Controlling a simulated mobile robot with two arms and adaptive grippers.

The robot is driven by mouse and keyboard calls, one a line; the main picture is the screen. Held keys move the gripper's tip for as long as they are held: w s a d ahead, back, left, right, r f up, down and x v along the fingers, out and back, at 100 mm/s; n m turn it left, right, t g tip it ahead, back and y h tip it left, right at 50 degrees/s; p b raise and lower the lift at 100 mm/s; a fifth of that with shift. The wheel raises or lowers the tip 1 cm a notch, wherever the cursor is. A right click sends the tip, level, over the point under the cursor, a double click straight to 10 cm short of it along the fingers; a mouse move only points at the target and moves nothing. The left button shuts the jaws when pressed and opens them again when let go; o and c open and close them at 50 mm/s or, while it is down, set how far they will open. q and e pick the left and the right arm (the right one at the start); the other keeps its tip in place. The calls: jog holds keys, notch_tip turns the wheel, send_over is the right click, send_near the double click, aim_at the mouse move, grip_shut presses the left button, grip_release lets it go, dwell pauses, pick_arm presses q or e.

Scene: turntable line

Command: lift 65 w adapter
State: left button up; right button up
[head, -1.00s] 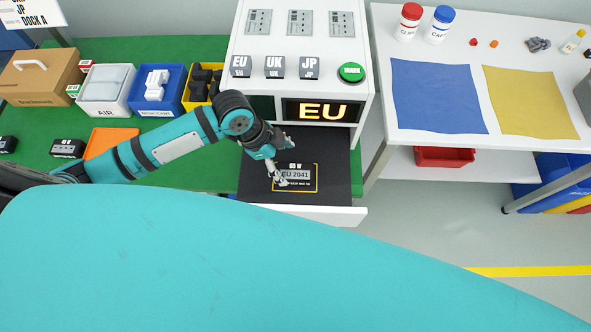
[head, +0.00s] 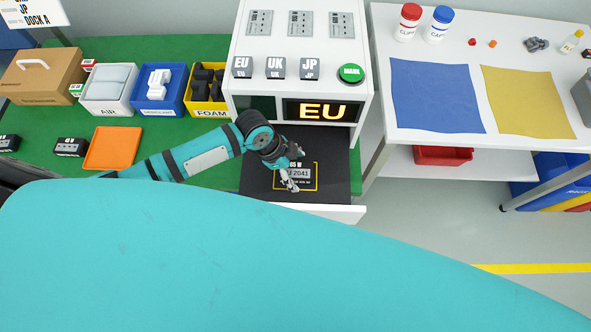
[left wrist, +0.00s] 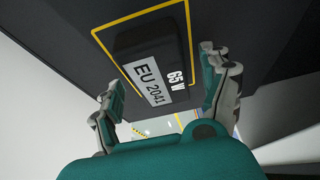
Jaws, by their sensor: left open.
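The 65 W adapter (left wrist: 150,50) is a dark block with a pale "EU 2041" plate and "65 W" lettering. It lies inside a yellow outline on the black tray under the EU display; it also shows in the head view (head: 296,174), partly covered by my gripper. My left gripper (head: 291,184) is over the adapter's near part. In the left wrist view my left gripper (left wrist: 165,95) is open, one finger on either side of the adapter's near end, with nothing held. Whether the fingers reach down beside it I cannot tell. My right gripper is not in view.
The white machine (head: 300,90) with EU, UK and JP buttons and a green button (head: 351,73) rises just behind the tray (head: 335,175). An orange tray (head: 111,148) and another adapter (head: 70,147) lie on the green bench at left. A white table (head: 440,135) stands at right.

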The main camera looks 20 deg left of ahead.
pick_arm(q)
jog(key=shift+f, duration=0.25)
dwell(0.4)
jog(key=shift+s+f, duration=0.1)
jog(key=shift+s, duration=0.1)
jog(key=c, duration=1.4)
